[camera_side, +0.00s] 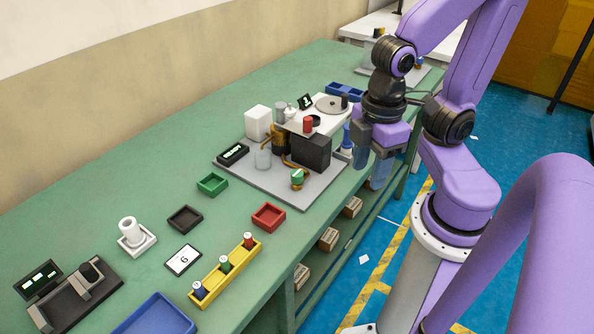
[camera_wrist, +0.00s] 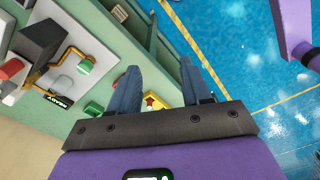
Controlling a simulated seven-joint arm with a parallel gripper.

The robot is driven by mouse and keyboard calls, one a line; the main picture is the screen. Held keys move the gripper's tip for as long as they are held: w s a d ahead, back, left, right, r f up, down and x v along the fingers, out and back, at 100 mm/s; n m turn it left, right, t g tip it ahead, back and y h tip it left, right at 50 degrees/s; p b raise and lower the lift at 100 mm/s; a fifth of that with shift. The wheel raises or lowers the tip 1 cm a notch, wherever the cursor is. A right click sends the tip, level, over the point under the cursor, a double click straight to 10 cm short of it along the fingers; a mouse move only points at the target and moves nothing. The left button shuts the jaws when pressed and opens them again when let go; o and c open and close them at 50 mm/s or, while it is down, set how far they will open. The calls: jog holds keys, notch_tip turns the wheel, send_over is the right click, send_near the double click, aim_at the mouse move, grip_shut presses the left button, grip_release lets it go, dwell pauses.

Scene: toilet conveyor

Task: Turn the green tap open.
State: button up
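The green tap (camera_side: 297,176) stands near the front edge of the grey base plate (camera_side: 312,196), in front of a dark block. It also shows in the wrist view as a round green knob (camera_wrist: 85,66), left of my fingers. My gripper (camera_side: 370,176) hangs to the right of the plate, past the table's front edge, pointing down. In the wrist view its two blue-grey fingers (camera_wrist: 160,64) are spread apart with nothing between them. My gripper is clear of the tap. How far the tap is turned cannot be told.
The dark block (camera_side: 312,151) and a white platform with a red cup (camera_side: 308,124) stand behind the tap. A glass beaker (camera_side: 262,158) and a black display (camera_side: 233,154) are to its left. A red tray (camera_side: 268,216) lies in front. Table left of the plate holds several trays.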

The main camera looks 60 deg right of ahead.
jog(key=shift+o, duration=0.3)
jog(key=w+r+m, duration=0.1)
jog(key=w+m, duration=0.9)
jog(key=shift+w+d+r, duration=0.25)
jog(key=shift+w, duration=0.05)
jog(key=r+m, duration=0.1)
jog(key=m, duration=1)
send_over(297, 172)
notch_tip(297, 172, down, 17)
jog(key=shift+f, duration=0.15)
jog(key=c, duration=1)
